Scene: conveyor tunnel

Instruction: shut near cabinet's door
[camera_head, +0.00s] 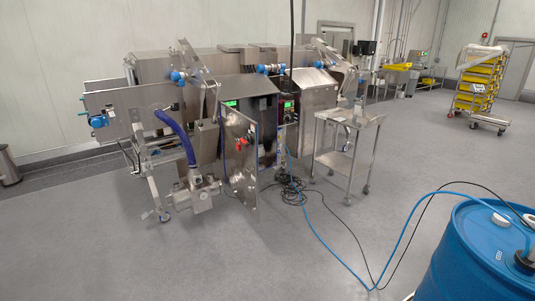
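The near cabinet (246,86) is a steel box with a dark front and a small green display, set into the conveyor machine. Its door (238,170) is a grey metal panel with red knobs or a switch on it. The door stands open, swung out toward me, and hangs upright above the floor. The door hides part of the cabinet's inside, and the rest looks dark. My gripper does not show in this view.
A steel trolley table (350,118) stands right of the cabinet. Black and blue cables (296,190) lie on the floor before it. A blue drum (470,260) is at the lower right. A blue hose (177,130) hangs left of the door. The foreground floor is mostly clear.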

